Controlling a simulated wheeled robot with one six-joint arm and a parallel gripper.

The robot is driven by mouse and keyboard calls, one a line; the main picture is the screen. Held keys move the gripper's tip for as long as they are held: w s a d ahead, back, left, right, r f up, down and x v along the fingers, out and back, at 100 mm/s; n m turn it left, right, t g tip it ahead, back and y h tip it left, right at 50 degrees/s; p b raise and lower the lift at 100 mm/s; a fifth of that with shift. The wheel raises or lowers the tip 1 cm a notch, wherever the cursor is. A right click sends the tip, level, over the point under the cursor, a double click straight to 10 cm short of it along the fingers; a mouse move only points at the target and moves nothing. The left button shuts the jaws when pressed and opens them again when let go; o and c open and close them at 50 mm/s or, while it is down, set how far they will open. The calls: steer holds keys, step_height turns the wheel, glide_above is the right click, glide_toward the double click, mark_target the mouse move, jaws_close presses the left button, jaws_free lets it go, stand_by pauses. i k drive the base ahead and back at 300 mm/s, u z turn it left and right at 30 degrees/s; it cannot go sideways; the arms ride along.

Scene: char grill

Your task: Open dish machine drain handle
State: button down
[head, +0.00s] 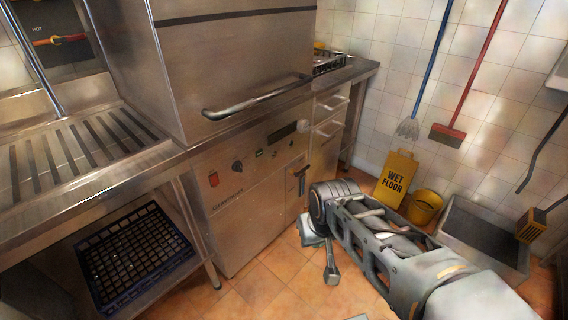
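The dish machine (240,195) is a stainless steel unit with a long bar handle (258,103) across its hood. A small dark T-shaped handle (302,177), which looks like the drain handle, is on its lower front at the right, below the control panel. My arm reaches in from the bottom right. My gripper (325,252) is low, over the floor, to the right of and below the drain handle, and apart from it. My wrist partly hides the gripper, so its opening does not show clearly.
A slatted steel drainboard (75,150) is at left, with a blue rack (135,255) below it. A yellow wet floor sign (395,178), a yellow bucket (425,206) and a grey bin (480,235) stand at right. Tiled floor (262,278) is clear in front of the machine.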

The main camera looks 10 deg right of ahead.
mark_target(296, 174)
steer(key=u, duration=0.15)
steer(key=i, duration=1.05)
steer(key=z, duration=0.85)
